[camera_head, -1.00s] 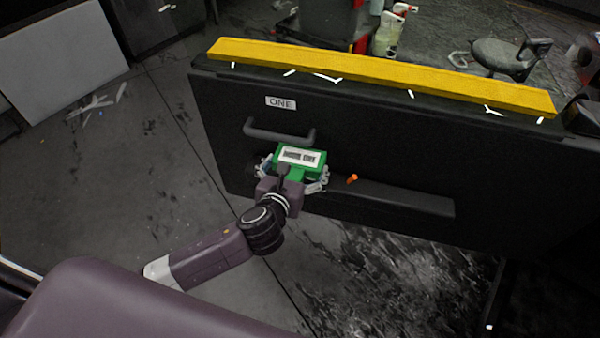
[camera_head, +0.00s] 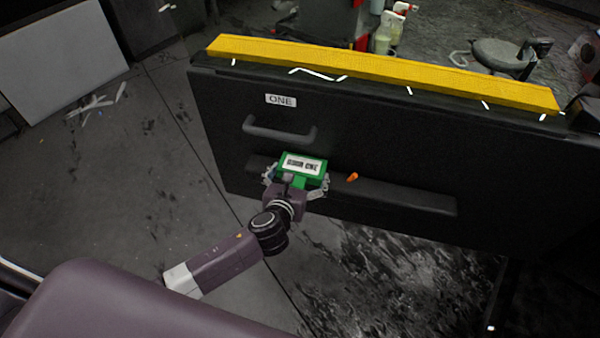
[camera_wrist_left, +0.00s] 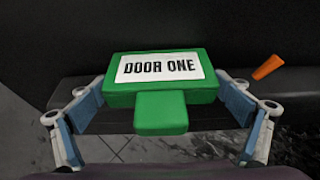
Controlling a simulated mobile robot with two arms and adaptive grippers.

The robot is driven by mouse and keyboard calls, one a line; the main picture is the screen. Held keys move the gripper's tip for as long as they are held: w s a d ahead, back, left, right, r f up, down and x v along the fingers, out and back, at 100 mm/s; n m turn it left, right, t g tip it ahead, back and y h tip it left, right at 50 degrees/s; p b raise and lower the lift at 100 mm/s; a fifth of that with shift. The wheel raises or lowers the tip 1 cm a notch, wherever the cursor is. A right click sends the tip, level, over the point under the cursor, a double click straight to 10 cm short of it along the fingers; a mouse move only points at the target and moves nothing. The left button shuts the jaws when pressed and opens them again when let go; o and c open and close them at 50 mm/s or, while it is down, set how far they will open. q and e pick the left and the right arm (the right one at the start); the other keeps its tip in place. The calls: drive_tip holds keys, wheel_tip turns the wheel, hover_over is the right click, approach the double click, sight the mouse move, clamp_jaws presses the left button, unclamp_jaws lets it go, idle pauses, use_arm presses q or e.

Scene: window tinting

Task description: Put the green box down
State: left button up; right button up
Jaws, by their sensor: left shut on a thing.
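The green box (camera_head: 303,181) has a white label, which reads "DOOR ONE" in the left wrist view, where the box (camera_wrist_left: 160,116) sits in the middle. My left gripper (camera_head: 297,183) is shut on the box, with a finger at each side. It holds the box in front of the black door panel (camera_head: 380,150), near the long ledge (camera_head: 395,196) low on the panel. I cannot tell whether the box touches the ledge. My right gripper is not in view.
The panel carries a "ONE" tag (camera_head: 281,100), a dark handle (camera_head: 280,131) and a small orange item (camera_head: 352,176) just right of the box. A yellow strip (camera_head: 380,73) lies along its top. A stool (camera_head: 500,55) and spray bottles (camera_head: 390,30) stand behind. Floor at left is mostly clear.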

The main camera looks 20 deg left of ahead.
use_arm(q)
drive_tip(key=o, duration=1)
drive_tip(key=shift+f, duration=0.1)
drive_tip(key=shift+s, duration=0.1)
drive_tip(key=v, duration=1.2)
drive_tip(key=shift+p, duration=0.4)
drive_tip(key=s+a+f+n+g, duration=0.2)
drive_tip(key=f+n, duration=0.2)
drive_tip(key=f, duration=0.5)
drive_tip(key=s+a+f+n+g, duration=0.2)
drive_tip(key=s+f+n, duration=0.15)
drive_tip(key=f, duration=0.55)
drive_tip(key=s+a+f+n+g, duration=0.2)
drive_tip(key=f+n, duration=0.3)
drive_tip(key=f, duration=0.4)
drive_tip(key=s+a+f+n+g, duration=0.2)
drive_tip(key=s+f+n+g, duration=0.2)
drive_tip(key=s+f+n, duration=0.9)
drive_tip(key=s+f+n+g, duration=0.1)
drive_tip(key=s+f+n, duration=0.2)
drive_tip(key=s, duration=0.6)
drive_tip(key=s+d+f+n+g, duration=0.1)
drive_tip(key=s+f+n, duration=0.3)
drive_tip(key=s, duration=0.6)
drive_tip(key=shift+f+n, duration=0.35)
